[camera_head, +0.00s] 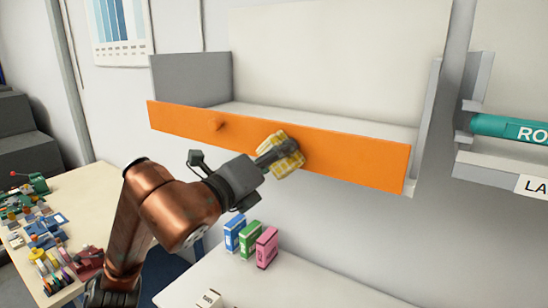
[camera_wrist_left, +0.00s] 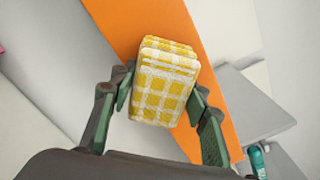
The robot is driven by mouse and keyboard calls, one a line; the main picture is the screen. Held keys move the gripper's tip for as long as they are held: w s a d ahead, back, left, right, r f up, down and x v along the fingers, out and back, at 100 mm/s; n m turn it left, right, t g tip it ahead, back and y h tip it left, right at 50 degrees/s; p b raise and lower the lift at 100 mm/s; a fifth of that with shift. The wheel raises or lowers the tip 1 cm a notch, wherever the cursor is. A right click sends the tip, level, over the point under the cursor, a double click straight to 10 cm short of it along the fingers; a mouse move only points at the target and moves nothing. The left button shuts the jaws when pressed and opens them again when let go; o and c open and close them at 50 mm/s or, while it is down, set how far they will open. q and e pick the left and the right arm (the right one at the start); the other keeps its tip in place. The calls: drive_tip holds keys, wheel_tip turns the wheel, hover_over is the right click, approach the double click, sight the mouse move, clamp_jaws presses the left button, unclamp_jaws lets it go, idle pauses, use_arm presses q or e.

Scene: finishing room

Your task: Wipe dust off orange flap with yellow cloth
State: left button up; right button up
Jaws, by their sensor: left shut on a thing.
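The orange flap (camera_head: 355,160) is the long front board of a grey wall shelf in the head view. It also fills a diagonal band in the left wrist view (camera_wrist_left: 212,62). A small brownish spot or knob (camera_head: 217,125) shows on its left part; I cannot tell which. My left gripper (camera_head: 284,148) is shut on the yellow and white checked cloth (camera_head: 290,163), folded into a pad. The cloth, between the green-lined fingers in the left wrist view (camera_wrist_left: 160,95), is at the middle of the flap's front; contact is unclear. My right gripper is not in view.
Below the flap, a white table (camera_head: 300,285) holds blue (camera_head: 236,233), green (camera_head: 251,238) and pink (camera_head: 267,248) boxes. A cluttered bench (camera_head: 90,200) stands at left. A teal roll (camera_head: 510,128) rests on a holder at right. The flap's right part is clear.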

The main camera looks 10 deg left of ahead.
sight(258, 154)
use_arm(q)
drive_tip(key=shift+w+a+b, duration=0.1)
drive_tip(key=shift+w+a, duration=0.15)
drive_tip(key=shift+a, duration=0.4)
drive_tip(key=shift+w+a+b, duration=0.15)
drive_tip(key=shift+w+a, duration=0.15)
drive_tip(key=shift+a, duration=0.3)
drive_tip(key=shift+w+a+b, duration=0.1)
drive_tip(key=shift+w+a, duration=0.15)
drive_tip(key=shift+a, duration=0.4)
drive_tip(key=shift+s, duration=0.1)
drive_tip(key=shift+s+a+f, duration=0.1)
drive_tip(key=shift+s+a, duration=0.2)
drive_tip(key=shift+s, duration=0.2)
drive_tip(key=shift+b+v, duration=0.6)
drive_tip(key=shift+v, duration=1.7)
drive_tip(key=shift+d, duration=0.15)
drive_tip(key=shift+b+v, duration=0.3)
drive_tip(key=shift+v, duration=1.25)
